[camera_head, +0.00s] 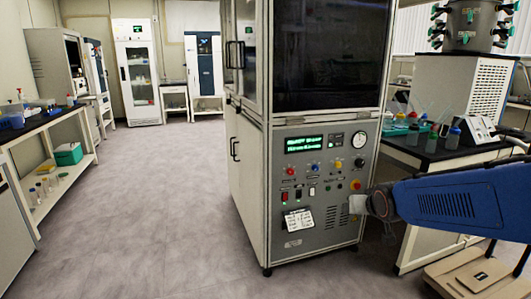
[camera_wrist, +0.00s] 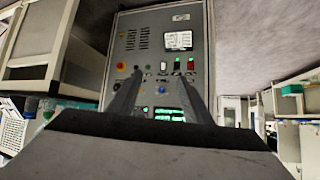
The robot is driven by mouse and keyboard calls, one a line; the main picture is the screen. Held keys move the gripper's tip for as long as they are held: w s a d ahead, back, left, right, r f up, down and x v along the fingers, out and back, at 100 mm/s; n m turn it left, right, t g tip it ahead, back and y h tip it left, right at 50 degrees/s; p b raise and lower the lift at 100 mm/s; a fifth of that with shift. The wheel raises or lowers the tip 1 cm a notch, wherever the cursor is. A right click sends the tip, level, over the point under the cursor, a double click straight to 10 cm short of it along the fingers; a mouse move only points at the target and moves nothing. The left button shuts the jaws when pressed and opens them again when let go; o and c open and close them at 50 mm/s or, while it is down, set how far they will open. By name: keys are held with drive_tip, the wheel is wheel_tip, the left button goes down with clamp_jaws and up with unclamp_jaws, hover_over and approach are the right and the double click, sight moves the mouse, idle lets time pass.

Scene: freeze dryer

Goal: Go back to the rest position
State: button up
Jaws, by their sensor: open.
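The freeze dryer (camera_head: 250,190) is a tall grey and white cabinet in the middle of the head view. Its control panel (camera_head: 318,190) has a lit green display, a round gauge, coloured buttons, switches and a white label. My gripper (camera_head: 352,204) is in front of the panel's lower right side, at the end of my blue arm. In the wrist view the panel (camera_wrist: 150,40) appears upside down. My gripper (camera_wrist: 160,82) shows two grey fingers spread apart there, with nothing between them. The fingers hide part of the panel. I cannot tell whether a fingertip touches it.
A black-topped bench (camera_head: 430,150) with bottles stands to the right, close to my arm. A shelved bench (camera_head: 50,130) with a green box (camera_head: 68,154) is on the left. A glass-door cabinet (camera_head: 138,75) stands at the back. The floor (camera_head: 160,200) left of the dryer is clear.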

drive_tip(key=s+f+g, duration=0.3)
drive_tip(key=s+g, duration=0.2)
drive_tip(key=s, duration=2.6)
drive_tip(key=shift+s+d+f+n+g, duration=0.2)
drive_tip(key=shift+s+d+n+g, duration=0.1)
drive_tip(key=shift+n, duration=0.1)
drive_tip(key=shift+w, duration=0.2)
